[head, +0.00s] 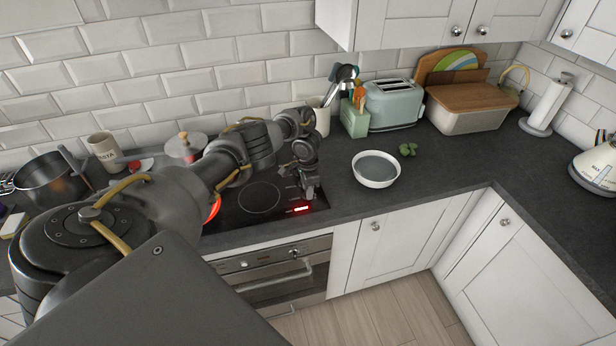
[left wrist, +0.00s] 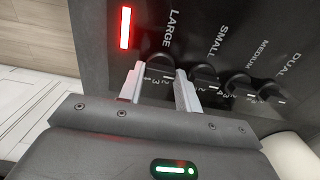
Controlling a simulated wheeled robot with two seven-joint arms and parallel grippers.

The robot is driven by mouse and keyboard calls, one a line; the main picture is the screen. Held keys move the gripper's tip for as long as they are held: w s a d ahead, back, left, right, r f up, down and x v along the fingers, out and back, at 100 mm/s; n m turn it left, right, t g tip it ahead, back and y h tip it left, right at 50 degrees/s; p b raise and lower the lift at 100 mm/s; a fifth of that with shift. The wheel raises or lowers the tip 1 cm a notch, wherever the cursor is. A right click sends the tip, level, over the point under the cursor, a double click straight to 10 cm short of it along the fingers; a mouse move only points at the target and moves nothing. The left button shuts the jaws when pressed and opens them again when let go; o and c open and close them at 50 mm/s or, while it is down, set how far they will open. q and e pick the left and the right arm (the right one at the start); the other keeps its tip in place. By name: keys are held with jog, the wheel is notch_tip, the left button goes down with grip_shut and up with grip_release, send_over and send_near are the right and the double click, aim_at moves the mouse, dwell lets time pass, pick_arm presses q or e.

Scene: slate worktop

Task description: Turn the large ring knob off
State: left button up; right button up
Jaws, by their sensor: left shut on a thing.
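The black large ring knob (left wrist: 158,66) is beside the word LARGE on the dark hob panel in the left wrist view. My left gripper (left wrist: 160,80) has one finger on each side of it and is shut on it. In the head view my left gripper (head: 309,190) is at the front right of the black hob (head: 262,212), over the controls, and hides the knob. A ring at the hob's left glows red (head: 214,208), partly behind my arm. The red display (left wrist: 125,27) is lit beside the knob. My right gripper is not in view.
The small (left wrist: 205,74), medium (left wrist: 239,83) and dual (left wrist: 269,92) knobs stand in a row beside the large one. A white bowl (head: 376,181) stands right of the hob. An oven (head: 275,272) is below.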

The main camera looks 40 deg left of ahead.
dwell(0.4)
pick_arm(q)
jog(key=o, duration=1)
jog(key=shift+s+a, duration=0.1)
jog(key=shift+c, duration=0.2)
